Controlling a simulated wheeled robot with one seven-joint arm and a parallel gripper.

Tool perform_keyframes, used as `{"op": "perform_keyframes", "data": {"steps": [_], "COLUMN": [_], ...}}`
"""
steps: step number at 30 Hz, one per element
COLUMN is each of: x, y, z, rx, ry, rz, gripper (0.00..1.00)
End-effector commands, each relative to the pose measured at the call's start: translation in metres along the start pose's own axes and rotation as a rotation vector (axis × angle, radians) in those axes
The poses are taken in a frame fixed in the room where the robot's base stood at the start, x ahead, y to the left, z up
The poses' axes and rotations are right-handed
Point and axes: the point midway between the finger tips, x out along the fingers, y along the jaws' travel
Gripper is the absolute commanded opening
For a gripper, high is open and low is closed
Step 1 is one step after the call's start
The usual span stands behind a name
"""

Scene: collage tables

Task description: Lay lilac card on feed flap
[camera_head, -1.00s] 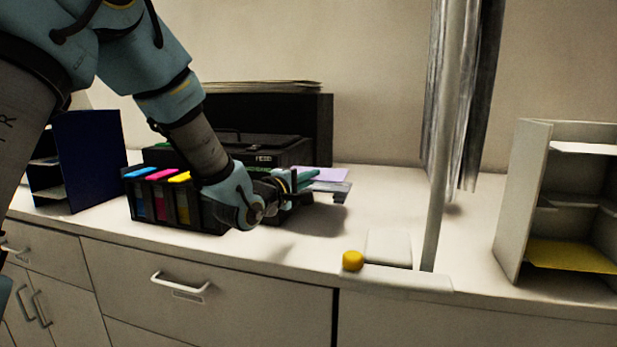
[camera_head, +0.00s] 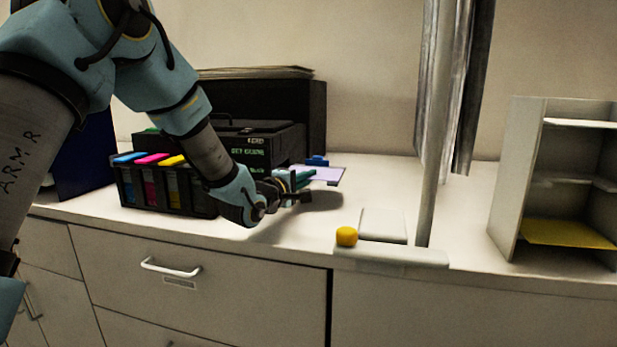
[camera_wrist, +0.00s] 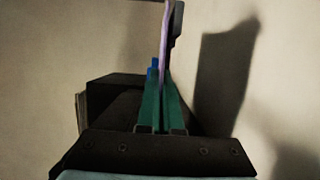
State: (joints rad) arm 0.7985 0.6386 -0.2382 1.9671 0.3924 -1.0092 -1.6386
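The lilac card (camera_head: 322,174) is a thin flat sheet at the right end of the black printer (camera_head: 262,145). My gripper (camera_head: 304,180), with green fingers, is at the card's near left edge. In the wrist view, the card (camera_wrist: 165,60) shows edge-on as a thin strip between the two green fingers, which are shut on it. A dark piece (camera_wrist: 177,22), perhaps the feed flap, lies close along the card's far end. The card hides most of what is under it in the head view, so I cannot tell whether they touch.
A blue tab (camera_head: 317,160) stands just behind the card. Ink tanks (camera_head: 160,185) with coloured caps stand left of my gripper. A yellow knob (camera_head: 346,236), a pale block (camera_head: 383,225) and a grey post (camera_head: 432,150) stand to the right. A shelf unit (camera_head: 515,180) is further right.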

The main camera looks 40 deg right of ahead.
Motion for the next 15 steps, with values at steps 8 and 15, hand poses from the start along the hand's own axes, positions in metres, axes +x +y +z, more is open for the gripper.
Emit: {"op": "perform_keyframes", "data": {"steps": [8, 15], "x": [-0.0001, -0.0001], "y": [0.0002, 0.0002], "z": [-0.0001, -0.0001], "rx": [0.0, 0.0], "ry": [0.0, 0.0], "rz": [0.0, 0.0], "gripper": [0.17, 0.37]}}
